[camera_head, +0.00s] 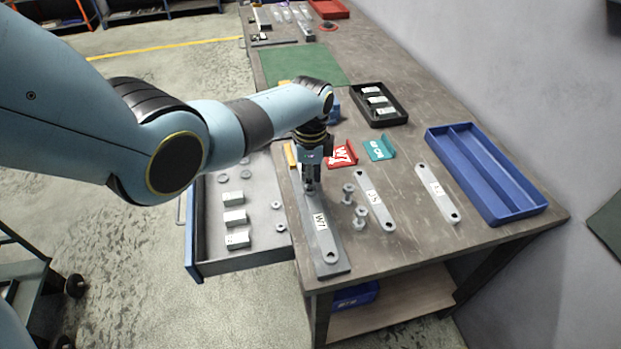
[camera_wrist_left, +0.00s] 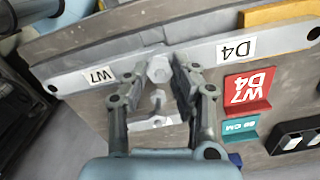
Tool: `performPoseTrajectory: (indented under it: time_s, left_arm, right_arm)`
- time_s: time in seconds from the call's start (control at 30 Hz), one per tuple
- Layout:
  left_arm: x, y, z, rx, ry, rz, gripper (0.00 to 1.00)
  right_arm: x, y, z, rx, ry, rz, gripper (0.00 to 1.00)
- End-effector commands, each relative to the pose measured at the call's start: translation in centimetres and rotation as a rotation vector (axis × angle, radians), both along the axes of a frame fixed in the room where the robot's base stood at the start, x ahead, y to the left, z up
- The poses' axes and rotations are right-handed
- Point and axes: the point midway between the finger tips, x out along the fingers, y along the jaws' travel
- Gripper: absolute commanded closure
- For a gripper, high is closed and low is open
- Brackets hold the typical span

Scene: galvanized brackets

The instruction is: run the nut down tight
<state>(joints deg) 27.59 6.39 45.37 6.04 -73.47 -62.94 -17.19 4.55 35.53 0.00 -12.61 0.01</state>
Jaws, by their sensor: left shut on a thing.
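My left gripper (camera_head: 311,188) points down at the far end of the grey bracket labelled W7 (camera_head: 324,240), which lies along the table's left edge. In the left wrist view, the two fingers of this gripper (camera_wrist_left: 160,66) stand on either side of a grey hex nut (camera_wrist_left: 158,72) and are shut on it. The nut sits where the W7 bracket (camera_wrist_left: 70,80) meets a bracket labelled D4 (camera_wrist_left: 275,42). The fingers hide the nut in the head view. Whether it is fully seated cannot be told. My right gripper is not in view.
Two bolts (camera_head: 360,216) stand close to the right of W7. Two loose brackets (camera_head: 437,193) lie farther right, before a blue tray (camera_head: 490,180). Red (camera_head: 342,154) and teal (camera_head: 379,148) label plates stand behind. An open drawer (camera_head: 240,262) juts out left.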

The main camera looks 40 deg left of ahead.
Motion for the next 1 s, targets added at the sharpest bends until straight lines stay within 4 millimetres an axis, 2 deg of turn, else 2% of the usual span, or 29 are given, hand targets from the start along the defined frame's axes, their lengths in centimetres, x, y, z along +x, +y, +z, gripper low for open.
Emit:
performPoseTrajectory:
  time_s: [0.2, 0.43, 0.47, 0.63, 0.67, 1.0]
  left_arm:
    - [0.22, 0.28, 0.16, 0.007, -0.005, -0.276, 1.0]
    - [0.26, 0.32, 0.19, 0.007, -0.006, -0.309, 1.0]
    - [0.27, 0.33, 0.19, 0.008, -0.006, -0.309, 0.73]
    - [0.2, 0.25, 0.14, 0.006, -0.004, -0.308, 0.5]
    - [0.18, 0.23, 0.13, 0.005, -0.005, -0.307, 0.48]
    - [0.14, 0.12, 0.45, 0.003, -0.003, -0.307, 0.48]
  right_arm:
    - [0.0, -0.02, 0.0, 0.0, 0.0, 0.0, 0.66]
    - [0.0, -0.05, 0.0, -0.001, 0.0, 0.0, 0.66]
    - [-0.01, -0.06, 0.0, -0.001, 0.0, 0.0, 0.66]
    - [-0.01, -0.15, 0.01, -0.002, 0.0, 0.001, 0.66]
    - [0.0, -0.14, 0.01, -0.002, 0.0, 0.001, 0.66]
    - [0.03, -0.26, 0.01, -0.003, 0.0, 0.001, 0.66]
